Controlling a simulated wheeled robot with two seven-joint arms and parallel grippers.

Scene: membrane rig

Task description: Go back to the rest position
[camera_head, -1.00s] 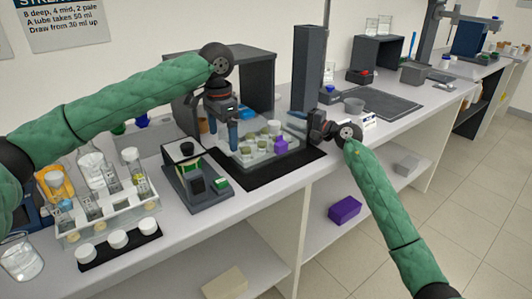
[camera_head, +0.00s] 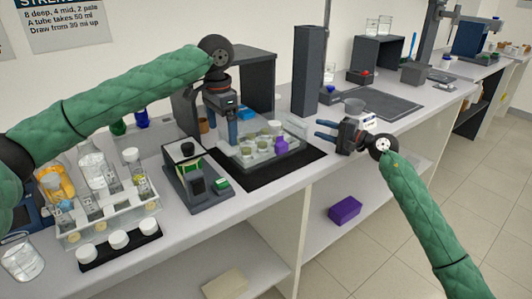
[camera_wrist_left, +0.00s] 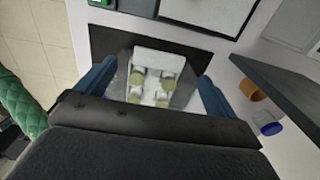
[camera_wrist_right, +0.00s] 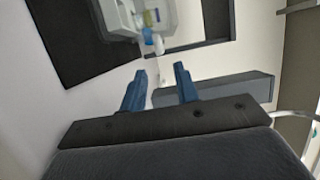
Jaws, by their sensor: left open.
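My left gripper (camera_head: 226,132) hangs fingers down over the left part of a clear tray with several capped cups. It is open, and its left wrist view shows the fingers (camera_wrist_left: 156,80) wide apart with the tray (camera_wrist_left: 160,62) and cups (camera_wrist_left: 139,75) below, nothing between the jaws. My right gripper (camera_head: 322,130) points left, to the right of the tray (camera_head: 255,158). Its blue fingers (camera_wrist_right: 160,82) stand apart and empty in the right wrist view.
A black mat (camera_head: 296,166) lies under the tray. A balance-like device (camera_head: 196,182) and a tube rack (camera_head: 110,212) stand to the left. A dark tall column (camera_head: 307,70) and an open grey box (camera_head: 262,80) stand behind. A dark mat (camera_head: 385,101) lies further right.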

